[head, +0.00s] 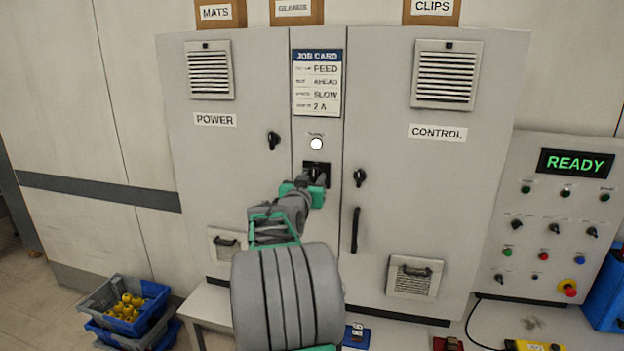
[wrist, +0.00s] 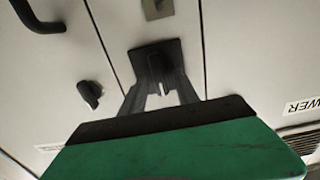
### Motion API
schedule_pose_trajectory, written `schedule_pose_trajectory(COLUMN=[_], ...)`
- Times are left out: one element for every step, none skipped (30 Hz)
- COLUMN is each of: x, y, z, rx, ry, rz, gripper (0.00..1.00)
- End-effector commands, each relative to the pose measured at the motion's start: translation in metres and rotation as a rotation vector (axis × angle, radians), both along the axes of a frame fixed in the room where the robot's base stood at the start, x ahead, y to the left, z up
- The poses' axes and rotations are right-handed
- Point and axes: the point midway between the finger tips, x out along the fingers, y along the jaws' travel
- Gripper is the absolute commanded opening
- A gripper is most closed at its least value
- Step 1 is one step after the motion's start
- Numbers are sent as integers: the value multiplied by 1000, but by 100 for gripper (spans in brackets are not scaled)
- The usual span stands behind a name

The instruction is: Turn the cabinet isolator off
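The cabinet isolator (head: 316,168) is a black plate with a dark handle on the narrow middle panel of the grey cabinet, below a round white lamp (head: 316,144). My gripper (head: 317,182) is right in front of it and covers part of it. In the wrist view the isolator's black plate (wrist: 153,55) is straight ahead. The two dark fingers of my gripper (wrist: 160,82) slant inward, with their tips close on either side of the handle. A gap shows between the fingers. Dark on dark hides whether they press on the handle, and its angle is unclear.
Black door knobs (head: 273,140) (head: 360,177) flank the isolator, with a long door handle (head: 355,230) lower right. A control panel (head: 556,215) reading READY stands at right. Blue and grey crates (head: 95,305) are at lower left. A job card (head: 318,83) hangs above.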

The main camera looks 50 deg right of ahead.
Motion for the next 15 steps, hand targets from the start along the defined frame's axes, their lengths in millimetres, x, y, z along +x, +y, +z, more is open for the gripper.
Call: schedule_pose_trajectory(x=[0,0,0,0,0,0,0,0,0,0,0,0,0,0,0], y=[0,0,0,0,0,0,0,0,0,0,0,0,0,0,0], z=[0,0,0,0,0,0,0,0,0,0,0,0,0,0,0], rx=[0,0,0,0,0,0,0,0,0,0,0,0,0,0,0], ry=[0,0,0,0,0,0,0,0,0,0,0,0,0,0,0], rz=[0,0,0,0,0,0,0,0,0,0,0,0,0,0,0], gripper=[32,29,26,24,21,18,15,13,10,7,5,1,0,0,0])
